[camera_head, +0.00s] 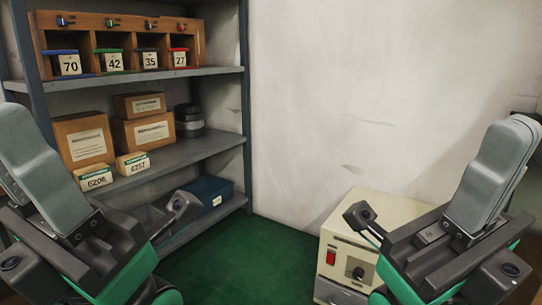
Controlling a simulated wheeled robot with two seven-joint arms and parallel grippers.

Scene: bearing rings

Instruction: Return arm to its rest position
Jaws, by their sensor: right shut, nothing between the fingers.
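My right gripper (512,132) is at the right of the head view, in front of the beige box. Its grey fingers point up and are closed together with nothing between them. My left gripper (14,118) is at the left edge, in front of the shelf unit. Its grey fingers also point up and lie together, and no object shows in them. Both grippers are apart from the goods on the shelves.
A metal shelf unit (190,152) at the left holds a wooden bin rack (120,28), cardboard boxes (85,140), dark rings (189,121) and a blue bin (208,192). A beige box with a red switch (345,245) stands at the right. Green floor (245,265) lies clear between.

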